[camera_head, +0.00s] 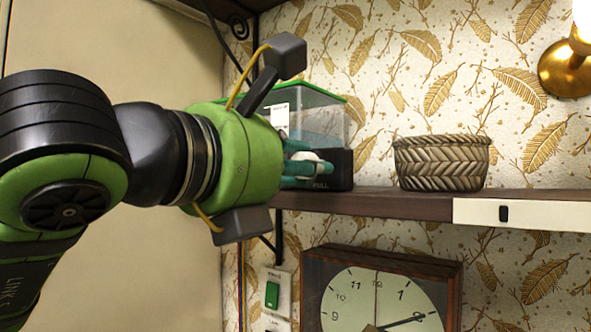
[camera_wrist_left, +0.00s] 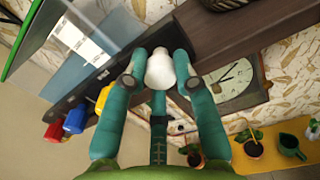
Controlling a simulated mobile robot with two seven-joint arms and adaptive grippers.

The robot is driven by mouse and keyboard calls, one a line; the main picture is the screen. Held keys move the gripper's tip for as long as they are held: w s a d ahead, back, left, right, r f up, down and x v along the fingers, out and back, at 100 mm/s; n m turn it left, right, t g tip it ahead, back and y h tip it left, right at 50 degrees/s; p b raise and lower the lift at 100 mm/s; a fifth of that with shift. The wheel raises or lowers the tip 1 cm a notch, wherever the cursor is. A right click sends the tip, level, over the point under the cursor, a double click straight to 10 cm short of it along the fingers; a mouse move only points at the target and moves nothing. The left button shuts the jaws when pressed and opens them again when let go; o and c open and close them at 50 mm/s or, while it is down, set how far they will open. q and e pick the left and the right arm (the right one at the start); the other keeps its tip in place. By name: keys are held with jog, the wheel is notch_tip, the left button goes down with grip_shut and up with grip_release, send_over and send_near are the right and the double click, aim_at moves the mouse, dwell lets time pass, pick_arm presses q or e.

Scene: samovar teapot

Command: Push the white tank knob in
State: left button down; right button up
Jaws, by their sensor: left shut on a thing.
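The clear tank (camera_head: 318,122) with a green lid and a black base (camera_head: 340,172) stands on the shelf, partly behind my left arm. The word PULL shows on its base. In the left wrist view, the white knob (camera_wrist_left: 160,70) sits between the teal fingers of my left gripper (camera_wrist_left: 160,58), at the black base. The fingers are shut on it from both sides. In the head view my left gripper (camera_head: 308,165) is at the tank's front, and its fingers hide much of the knob area. My right gripper is in neither view.
A woven basket (camera_head: 442,162) stands on the shelf (camera_head: 400,202) to the right, with a gap between. A clock (camera_head: 380,290) and a green switch (camera_head: 273,294) are below. Yellow (camera_wrist_left: 102,98), blue (camera_wrist_left: 74,119) and red (camera_wrist_left: 54,131) knobs line the base.

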pick_arm(q)
jog(key=c, duration=1)
grip_release()
jog(key=shift+r, duration=0.2)
jog(key=v, duration=1.2)
jog(key=shift+d+f, duration=0.1)
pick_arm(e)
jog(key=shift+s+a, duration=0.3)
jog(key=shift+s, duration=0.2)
